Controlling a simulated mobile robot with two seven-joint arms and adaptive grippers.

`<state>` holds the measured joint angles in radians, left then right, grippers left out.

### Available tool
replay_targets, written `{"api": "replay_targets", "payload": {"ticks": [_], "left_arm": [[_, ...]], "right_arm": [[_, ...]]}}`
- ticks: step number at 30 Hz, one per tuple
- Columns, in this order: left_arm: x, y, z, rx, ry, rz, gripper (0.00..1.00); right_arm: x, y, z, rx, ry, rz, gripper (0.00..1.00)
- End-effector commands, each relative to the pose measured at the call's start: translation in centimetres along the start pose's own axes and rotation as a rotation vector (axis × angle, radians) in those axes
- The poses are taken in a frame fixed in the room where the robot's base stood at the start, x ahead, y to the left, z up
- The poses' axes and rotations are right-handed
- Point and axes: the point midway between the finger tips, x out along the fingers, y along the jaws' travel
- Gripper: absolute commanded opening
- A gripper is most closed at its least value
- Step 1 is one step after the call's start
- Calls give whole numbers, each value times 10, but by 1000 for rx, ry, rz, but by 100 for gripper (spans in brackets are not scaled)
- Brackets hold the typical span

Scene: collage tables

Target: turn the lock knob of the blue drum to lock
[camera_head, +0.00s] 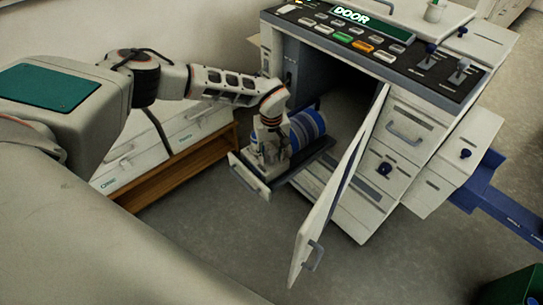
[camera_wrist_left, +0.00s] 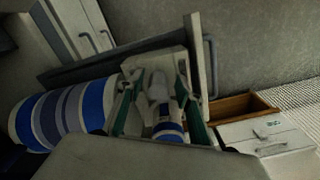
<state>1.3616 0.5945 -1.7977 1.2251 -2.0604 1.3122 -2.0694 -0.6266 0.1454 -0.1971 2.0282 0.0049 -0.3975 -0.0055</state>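The blue drum (camera_head: 306,128), banded blue, grey and white, lies on its side on a pulled-out tray at the open front of the machine. It also shows in the left wrist view (camera_wrist_left: 62,115), left of the fingers. My left gripper (camera_head: 268,155) is low at the drum's near-left end and hides part of it. In the left wrist view my left gripper (camera_wrist_left: 160,95) has its green-padded fingers apart. A white piece with a blue band (camera_wrist_left: 167,125) shows between them; I cannot tell whether it is the lock knob or whether a finger touches it. My right gripper is not in view.
The machine's white door (camera_head: 335,195) stands open to the right of the tray. The tray's front panel (camera_head: 248,178) has a handle. A wooden-based cabinet (camera_head: 180,165) stands left. Bare floor (camera_head: 225,225) lies in front.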

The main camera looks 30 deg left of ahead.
Motion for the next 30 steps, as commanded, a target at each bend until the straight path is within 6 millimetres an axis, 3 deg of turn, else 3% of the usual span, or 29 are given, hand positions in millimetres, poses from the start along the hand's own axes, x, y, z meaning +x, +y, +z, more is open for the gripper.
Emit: {"api": "replay_targets", "payload": {"ticks": [18, 24, 30], "left_arm": [[-104, 1, 0, 1, 2, 2, 36], [-117, 0, 0, 0, 0, 0, 36], [-118, 0, 0, 1, 0, 0, 36]], "right_arm": [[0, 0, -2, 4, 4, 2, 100], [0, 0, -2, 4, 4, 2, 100], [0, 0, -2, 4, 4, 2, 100]]}}
